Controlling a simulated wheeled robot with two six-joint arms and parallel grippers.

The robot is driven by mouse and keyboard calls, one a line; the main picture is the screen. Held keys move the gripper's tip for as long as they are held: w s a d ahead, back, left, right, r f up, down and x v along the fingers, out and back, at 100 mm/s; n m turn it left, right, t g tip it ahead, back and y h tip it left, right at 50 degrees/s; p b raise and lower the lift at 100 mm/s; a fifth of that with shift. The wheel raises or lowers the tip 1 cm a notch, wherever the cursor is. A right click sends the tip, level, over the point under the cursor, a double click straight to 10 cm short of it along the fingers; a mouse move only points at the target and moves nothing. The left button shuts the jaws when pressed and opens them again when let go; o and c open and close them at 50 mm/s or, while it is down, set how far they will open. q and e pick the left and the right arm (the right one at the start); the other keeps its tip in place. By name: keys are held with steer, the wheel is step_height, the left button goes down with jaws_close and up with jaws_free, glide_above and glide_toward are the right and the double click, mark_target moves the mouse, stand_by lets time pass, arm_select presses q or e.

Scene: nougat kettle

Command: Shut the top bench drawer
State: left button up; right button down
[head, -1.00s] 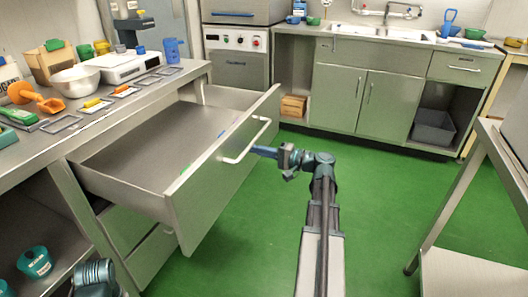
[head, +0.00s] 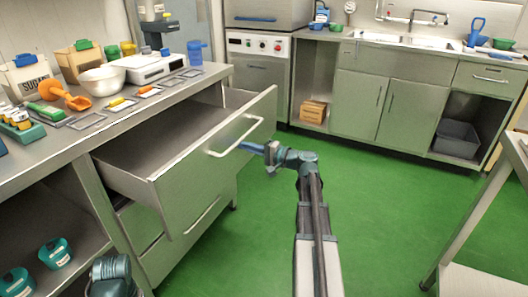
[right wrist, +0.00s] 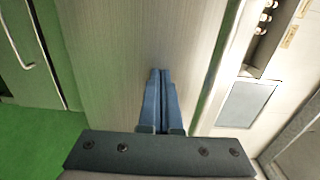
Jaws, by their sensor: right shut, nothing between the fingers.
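The top bench drawer (head: 170,186) is a wide grey metal drawer, standing partly out of the bench on the left, its interior empty where I see it. Its bar handle (head: 235,137) is on the front. My right gripper (head: 250,147) is shut and empty, its blue fingertips at the drawer front close to the right part of the handle. In the right wrist view the shut fingers (right wrist: 162,100) point at the flat metal drawer front (right wrist: 130,50); whether they touch it I cannot tell. At the lower left only a link of my left arm shows; its gripper is not visible.
The bench top (head: 75,136) above the drawer holds a white bowl (head: 102,79), a scale (head: 155,67) and an orange scoop (head: 64,96). A lower drawer (head: 185,235) appears shut. Green floor is free to the right, up to a metal table (head: 475,225).

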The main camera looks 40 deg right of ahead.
mark_target(192, 139)
steer(key=x, duration=2.4)
steer(key=shift+w+a, duration=0.15)
steer(key=shift+w, duration=0.15)
arm_select(q)
steer(key=shift+d, duration=0.1)
arm_select(e)
steer(key=shift+w+r, duration=0.1)
steer(key=shift+s, duration=0.3)
steer(key=v, duration=0.5)
steer(key=shift+s, duration=0.25)
arm_select(q)
steer(key=shift+s+d, duration=0.25)
steer(key=shift+d, duration=0.25)
steer(key=shift+s+d, duration=0.2)
steer(key=shift+d, duration=0.3)
arm_select(e)
steer(key=v, duration=0.8)
steer(key=shift+s+d, duration=0.25)
steer(key=shift+d, duration=0.1)
